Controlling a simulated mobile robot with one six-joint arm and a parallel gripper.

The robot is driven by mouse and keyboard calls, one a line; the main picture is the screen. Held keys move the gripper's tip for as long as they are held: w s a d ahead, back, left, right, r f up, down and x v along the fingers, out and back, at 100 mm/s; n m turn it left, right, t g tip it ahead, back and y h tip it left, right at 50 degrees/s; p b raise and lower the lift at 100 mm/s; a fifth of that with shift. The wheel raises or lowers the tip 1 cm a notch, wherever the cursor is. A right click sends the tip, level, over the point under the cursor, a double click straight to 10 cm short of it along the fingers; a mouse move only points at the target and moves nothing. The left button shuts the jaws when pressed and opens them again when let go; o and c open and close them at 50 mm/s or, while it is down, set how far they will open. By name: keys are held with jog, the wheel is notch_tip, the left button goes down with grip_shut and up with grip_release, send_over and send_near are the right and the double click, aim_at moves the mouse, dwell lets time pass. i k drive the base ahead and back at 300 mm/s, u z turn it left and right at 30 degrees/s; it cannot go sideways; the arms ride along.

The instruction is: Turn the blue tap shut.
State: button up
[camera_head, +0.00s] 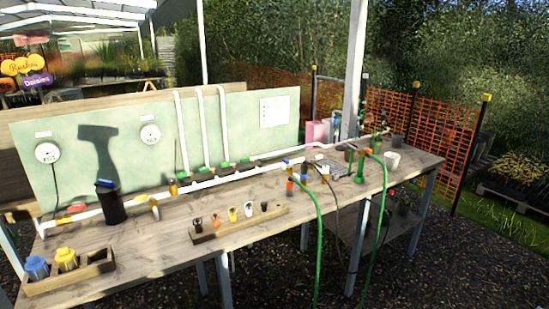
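A small blue handle (291,162) sits at the pipe line toward the right half of the bench, above a hanging fitting with orange and blue parts (290,187). It looks like the blue tap, but it is too small to tell how its lever is turned. A second blue part (107,183) tops a black cylinder (111,207) in front of the pipe at the left; I cannot tell whether it is a tap. My gripper is not in view.
The white pipe (230,179) runs along the wooden bench (165,243). A wooden rack (240,226) of fittings and a wooden box (98,268) with blue and yellow pieces stand in front. Green hoses (375,230) hang over the front edge. Bare bench lies between rack and box.

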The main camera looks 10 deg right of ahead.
aim_at(285, 160)
jog(key=i, duration=1.15)
jog(key=u, duration=4.1)
jog(key=i, duration=0.1)
jog(key=z, duration=2.6)
jog(key=k, duration=0.95)
jog(key=u, duration=0.1)
